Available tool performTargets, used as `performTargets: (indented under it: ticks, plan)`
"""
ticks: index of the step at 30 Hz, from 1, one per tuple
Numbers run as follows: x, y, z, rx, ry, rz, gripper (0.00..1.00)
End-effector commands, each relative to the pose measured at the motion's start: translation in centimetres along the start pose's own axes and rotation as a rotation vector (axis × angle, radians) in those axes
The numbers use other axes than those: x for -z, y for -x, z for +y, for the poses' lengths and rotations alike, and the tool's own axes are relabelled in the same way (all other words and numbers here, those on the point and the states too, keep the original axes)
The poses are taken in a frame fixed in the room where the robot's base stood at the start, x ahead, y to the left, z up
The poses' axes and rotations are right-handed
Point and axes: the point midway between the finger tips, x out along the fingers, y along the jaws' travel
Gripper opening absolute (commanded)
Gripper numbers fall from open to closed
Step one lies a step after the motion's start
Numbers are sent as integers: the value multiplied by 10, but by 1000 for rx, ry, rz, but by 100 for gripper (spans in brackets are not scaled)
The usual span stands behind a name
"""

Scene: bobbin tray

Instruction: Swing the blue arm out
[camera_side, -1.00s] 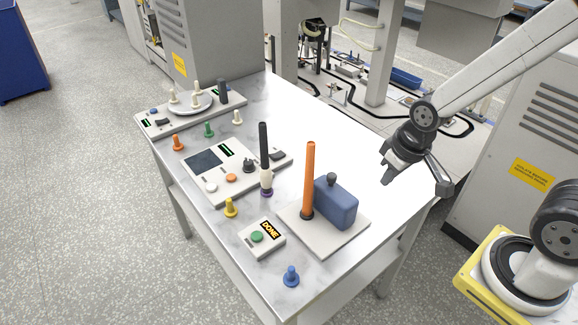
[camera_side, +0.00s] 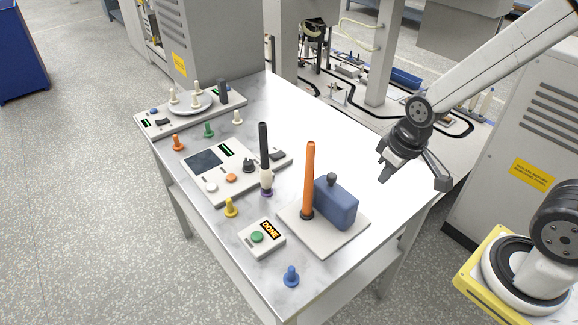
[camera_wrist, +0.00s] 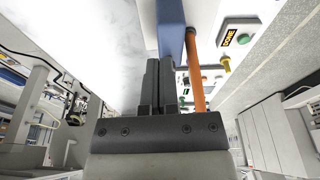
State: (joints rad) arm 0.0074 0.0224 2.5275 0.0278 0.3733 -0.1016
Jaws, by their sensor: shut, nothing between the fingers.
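The blue arm (camera_side: 338,206) is a blocky blue body with a dark round knob (camera_side: 332,179) on top. It stands on a white base plate (camera_side: 345,241), right beside an upright orange post (camera_side: 309,180). In the wrist view the blue arm (camera_wrist: 171,28) is ahead of the fingertips, with the orange post (camera_wrist: 194,70) to its right. My gripper (camera_side: 384,173) is to the right of the blue arm in the side view, above the table's right edge and apart from it. In the wrist view my gripper (camera_wrist: 161,75) has its fingers together and empty.
A DONE box (camera_side: 262,238) with a green button, a blue peg (camera_side: 291,276) and a yellow peg (camera_side: 230,207) stand nearby. The table's back right area is clear.

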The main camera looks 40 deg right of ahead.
Motion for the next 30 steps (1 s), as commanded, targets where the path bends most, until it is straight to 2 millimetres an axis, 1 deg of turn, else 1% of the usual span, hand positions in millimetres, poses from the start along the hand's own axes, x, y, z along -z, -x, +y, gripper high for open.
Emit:
performTargets:
  ticks: [8, 18, 30]
  plan:
    - [19, -3, 2, 31, 168, -28, 0]
    - [46, -7, 4, 99, 422, -49, 0]
    - [79, -12, 5, 198, 726, -29, 0]
